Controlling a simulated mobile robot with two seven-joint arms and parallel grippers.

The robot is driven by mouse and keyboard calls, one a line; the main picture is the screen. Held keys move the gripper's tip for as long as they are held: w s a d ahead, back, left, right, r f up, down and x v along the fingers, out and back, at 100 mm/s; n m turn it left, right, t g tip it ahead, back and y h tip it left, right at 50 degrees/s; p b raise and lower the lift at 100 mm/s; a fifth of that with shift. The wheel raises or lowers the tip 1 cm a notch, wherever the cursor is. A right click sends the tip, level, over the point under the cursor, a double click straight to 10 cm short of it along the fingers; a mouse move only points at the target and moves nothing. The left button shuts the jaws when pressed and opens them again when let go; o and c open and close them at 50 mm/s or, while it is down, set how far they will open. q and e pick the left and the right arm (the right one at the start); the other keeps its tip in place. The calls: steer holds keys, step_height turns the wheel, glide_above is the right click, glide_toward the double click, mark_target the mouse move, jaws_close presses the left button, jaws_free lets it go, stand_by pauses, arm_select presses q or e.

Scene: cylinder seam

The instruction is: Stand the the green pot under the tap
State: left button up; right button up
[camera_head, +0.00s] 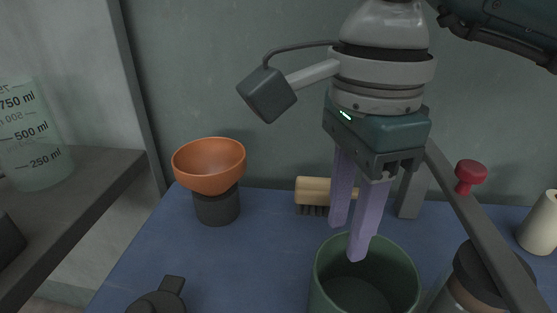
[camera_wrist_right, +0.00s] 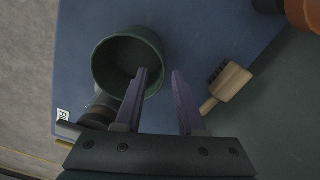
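The green pot (camera_head: 332,290) stands upright with its mouth up on the blue worktop, at the lower right of the head view. It also shows in the right wrist view (camera_wrist_right: 100,72). My right gripper (camera_head: 348,243) points down at the pot's far rim, its purple fingers apart with nothing between them. In the right wrist view (camera_wrist_right: 160,72) one finger overlaps the rim and the other lies outside it; I cannot tell whether they touch. What looks like the tap (camera_head: 460,200) is a grey post with a slanting bar, beside a red knob (camera_head: 471,174). My left gripper is out of view.
A wooden brush (camera_head: 314,190) lies behind the pot. An orange bowl (camera_head: 209,165) sits on a dark stand to the left. A dark-lidded jar (camera_head: 466,294) stands close right of the pot. A measuring beaker (camera_head: 35,140) stands on the left shelf. The worktop's middle is clear.

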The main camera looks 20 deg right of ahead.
mark_target(335, 279)
step_height(335, 279, down, 6)
steer(key=shift+w+r, duration=0.1)
jaws_close()
stand_by(0.4)
stand_by(1.1)
